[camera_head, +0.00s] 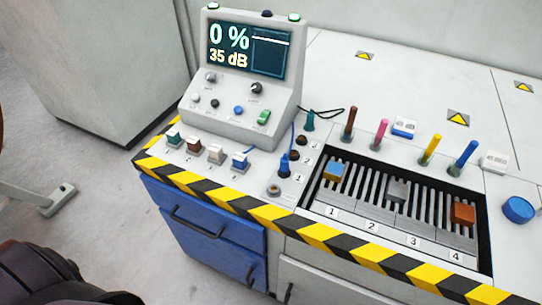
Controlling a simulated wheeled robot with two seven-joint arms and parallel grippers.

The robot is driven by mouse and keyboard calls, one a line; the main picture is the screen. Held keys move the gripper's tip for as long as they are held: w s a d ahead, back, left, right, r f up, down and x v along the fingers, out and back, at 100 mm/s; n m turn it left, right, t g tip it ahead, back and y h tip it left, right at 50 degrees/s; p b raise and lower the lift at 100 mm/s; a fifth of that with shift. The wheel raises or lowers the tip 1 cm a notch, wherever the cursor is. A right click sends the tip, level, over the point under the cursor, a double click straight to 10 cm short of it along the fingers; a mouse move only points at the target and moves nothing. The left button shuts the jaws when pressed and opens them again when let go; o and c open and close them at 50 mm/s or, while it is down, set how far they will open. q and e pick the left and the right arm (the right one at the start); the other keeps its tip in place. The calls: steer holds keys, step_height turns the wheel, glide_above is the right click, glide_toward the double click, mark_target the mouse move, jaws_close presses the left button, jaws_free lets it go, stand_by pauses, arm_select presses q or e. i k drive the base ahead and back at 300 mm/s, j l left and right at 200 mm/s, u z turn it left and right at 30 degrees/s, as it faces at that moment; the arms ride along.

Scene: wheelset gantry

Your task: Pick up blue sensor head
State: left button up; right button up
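Several blue parts are in view, and I cannot tell for sure which one is the sensor head. A small blue-topped piece (240,160) sits at the right end of a row of small holders on the bench, left of the sockets. A blue block (334,173) lies in the slotted tray (430,247) above label 1. A blue plug (284,166) stands upright by socket label 1, with a blue cable rising from it. Neither gripper is in view, and nothing touches these parts.
A console (240,80) with a screen reading 0 % and 35 dB stands at the back left. A grey block (398,191) and an orange-brown block (464,212) lie in the tray. Coloured sticks stand behind it. A blue round cap (518,209) is at right. Striped edging (318,234) borders the front.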

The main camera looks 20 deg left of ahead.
mark_target(239, 160)
steer(key=j+z, duration=0.25)
steer(key=j, duration=0.25)
steer(key=j+z, duration=0.25)
steer(key=j, duration=0.25)
steer(key=k+j+z, duration=0.1)
steer(key=j+z, duration=0.15)
steer(key=j, duration=0.2)
steer(key=k+j+z, duration=0.1)
steer(key=j+z, duration=0.15)
steer(key=j, duration=0.25)
